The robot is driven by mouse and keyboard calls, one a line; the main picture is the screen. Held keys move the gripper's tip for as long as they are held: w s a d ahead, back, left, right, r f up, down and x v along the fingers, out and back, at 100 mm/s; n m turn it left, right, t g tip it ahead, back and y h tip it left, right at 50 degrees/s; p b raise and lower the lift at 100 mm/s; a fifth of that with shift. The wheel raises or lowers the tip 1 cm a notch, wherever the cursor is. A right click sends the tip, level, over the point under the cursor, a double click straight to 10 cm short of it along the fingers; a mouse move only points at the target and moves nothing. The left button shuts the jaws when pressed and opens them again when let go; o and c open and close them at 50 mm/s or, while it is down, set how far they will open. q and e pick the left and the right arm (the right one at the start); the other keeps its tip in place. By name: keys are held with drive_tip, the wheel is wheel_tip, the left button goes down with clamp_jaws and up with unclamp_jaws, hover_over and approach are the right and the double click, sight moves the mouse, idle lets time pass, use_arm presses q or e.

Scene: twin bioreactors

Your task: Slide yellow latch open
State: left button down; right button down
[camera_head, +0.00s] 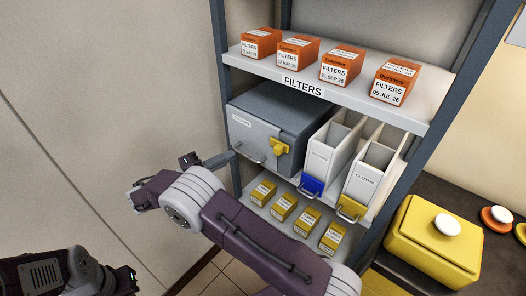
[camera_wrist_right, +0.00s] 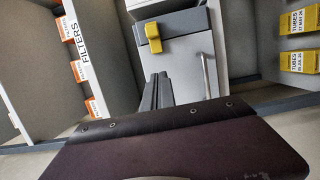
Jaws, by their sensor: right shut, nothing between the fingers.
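The yellow latch (camera_head: 280,147) sits on the front of a grey box (camera_head: 262,130) on the middle shelf, near the box's upper right corner. In the right wrist view the latch (camera_wrist_right: 166,46) lies ahead of the fingertips, with a gap between. My right gripper (camera_head: 231,155) reaches in by the box's left end, close to its handle. In the wrist view its fingers (camera_wrist_right: 156,88) are together and empty, apart from the latch. Part of my left arm shows at the bottom left; its fingers are not visible.
A bar handle (camera_head: 250,153) sticks out from the box front. Orange filter boxes (camera_head: 340,66) line the shelf above, yellow boxes (camera_head: 284,206) the shelf below. The left wall side is clear.

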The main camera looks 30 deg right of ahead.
drive_tip(key=p, duration=0.2)
approach(273, 144)
drive_tip(key=w+d, duration=0.4)
drive_tip(key=shift+d+r, duration=0.1)
drive_tip(key=shift+d, duration=0.3)
drive_tip(key=s, duration=0.1)
drive_tip(key=s+d, duration=0.1)
drive_tip(key=s, duration=0.1)
drive_tip(key=shift+s, duration=0.1)
drive_tip(key=shift+s+d, duration=0.15)
drive_tip(key=shift+s, duration=0.1)
